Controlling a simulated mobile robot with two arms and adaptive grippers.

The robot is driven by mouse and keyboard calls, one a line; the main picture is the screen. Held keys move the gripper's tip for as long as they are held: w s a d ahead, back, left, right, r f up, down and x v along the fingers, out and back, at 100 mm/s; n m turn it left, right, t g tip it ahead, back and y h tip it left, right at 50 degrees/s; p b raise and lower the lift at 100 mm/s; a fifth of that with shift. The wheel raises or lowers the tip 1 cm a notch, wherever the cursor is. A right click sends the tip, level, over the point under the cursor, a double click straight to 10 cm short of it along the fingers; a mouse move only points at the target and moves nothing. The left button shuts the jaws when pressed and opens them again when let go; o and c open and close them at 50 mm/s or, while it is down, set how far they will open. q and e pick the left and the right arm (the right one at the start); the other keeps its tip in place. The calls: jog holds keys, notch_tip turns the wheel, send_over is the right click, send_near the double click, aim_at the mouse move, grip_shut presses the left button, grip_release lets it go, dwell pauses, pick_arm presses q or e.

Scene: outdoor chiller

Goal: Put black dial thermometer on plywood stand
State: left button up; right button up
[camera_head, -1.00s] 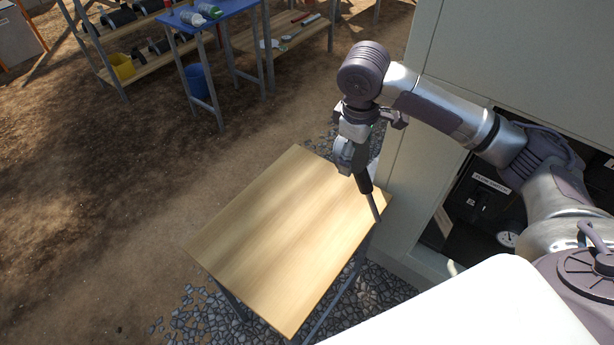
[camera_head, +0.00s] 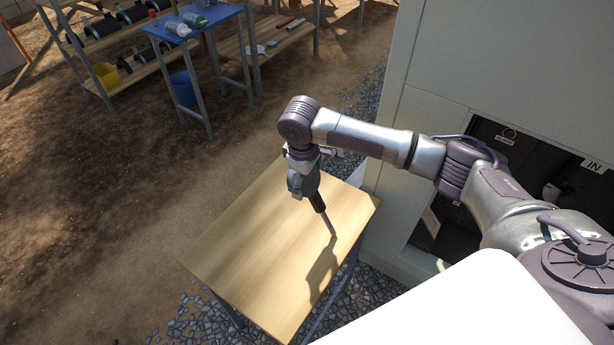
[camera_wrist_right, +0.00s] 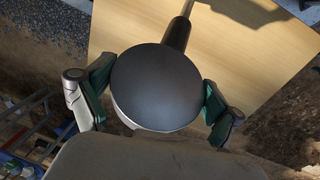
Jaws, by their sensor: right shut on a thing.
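The plywood stand (camera_head: 235,262) is a light wooden top on grey metal legs, in the middle of the head view. My right gripper (camera_head: 304,190) is above its surface, shut on the black dial thermometer (camera_head: 318,203). In the head view a black sleeve and a thin grey stem point down from the gripper toward the wood. I cannot tell whether the stem tip touches it. In the right wrist view the thermometer's round dark head (camera_wrist_right: 156,88) sits between the two green-padded fingers (camera_wrist_right: 158,92), with the plywood (camera_wrist_right: 255,50) behind it. My left gripper is not in view.
A large pale cabinet (camera_head: 425,70) with an open dark bay stands right of the stand. A blue table (camera_head: 215,18) with bottles and shelves with a yellow bucket (camera_head: 106,76) are at the back left. The plywood top is otherwise bare. Gravel and dirt surround it.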

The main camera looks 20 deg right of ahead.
jog(key=o, duration=1)
jog(key=shift+f, duration=0.1)
jog(key=r+b, duration=0.1)
jog(key=r, duration=0.3)
jog(key=a+r, duration=0.1)
jog(key=r, duration=0.3)
jog(key=s+r+b, duration=0.1)
jog(key=r, duration=0.3)
jog(key=shift+a+r+b, duration=0.15)
jog(key=shift+a+b, duration=0.05)
jog(key=shift+b, duration=0.1)
